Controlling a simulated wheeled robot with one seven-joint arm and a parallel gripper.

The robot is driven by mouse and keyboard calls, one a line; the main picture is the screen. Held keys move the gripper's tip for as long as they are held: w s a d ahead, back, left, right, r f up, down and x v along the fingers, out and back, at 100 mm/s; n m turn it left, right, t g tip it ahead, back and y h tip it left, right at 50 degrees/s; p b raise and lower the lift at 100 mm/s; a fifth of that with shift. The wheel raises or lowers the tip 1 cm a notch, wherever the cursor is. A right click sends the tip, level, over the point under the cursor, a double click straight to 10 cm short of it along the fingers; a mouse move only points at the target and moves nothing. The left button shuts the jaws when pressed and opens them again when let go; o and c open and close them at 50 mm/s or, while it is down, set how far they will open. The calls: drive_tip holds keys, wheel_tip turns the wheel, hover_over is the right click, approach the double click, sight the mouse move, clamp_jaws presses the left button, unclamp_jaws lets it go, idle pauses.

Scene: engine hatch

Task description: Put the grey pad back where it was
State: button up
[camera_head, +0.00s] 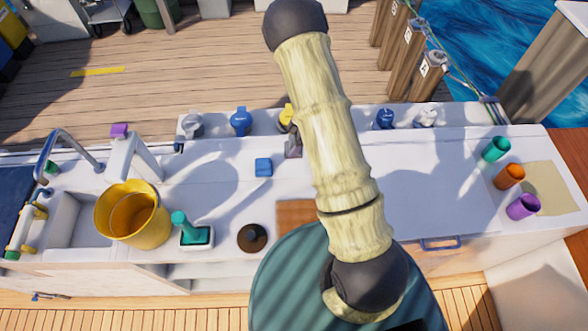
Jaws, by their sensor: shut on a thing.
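My arm stretches up through the middle of the head view and covers the centre of the counter. My gripper is not clearly seen, and what it holds is hidden. A small grey shape (293,146) shows at the left edge of my arm, just below a yellow item. I cannot tell whether it is the grey pad or part of my gripper. A small blue pad (263,167) lies flat on the white counter to the left of it.
A back ledge carries blue (241,120), yellow (286,115) and navy (385,119) items. On the left are a sink, a yellow bucket (122,227) and a teal-handled brush (190,232). Green, orange (509,177) and purple cups are at right.

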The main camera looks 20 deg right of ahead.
drive_tip(key=shift+s+d+r, duration=0.1)
drive_tip(key=shift+s, duration=0.05)
drive_tip(key=shift+f, duration=2.95)
drive_tip(key=shift+f+p, duration=0.5)
drive_tip(key=shift+f, duration=1.6)
drive_tip(key=shift+f, duration=0.1)
drive_tip(key=o, duration=1.2)
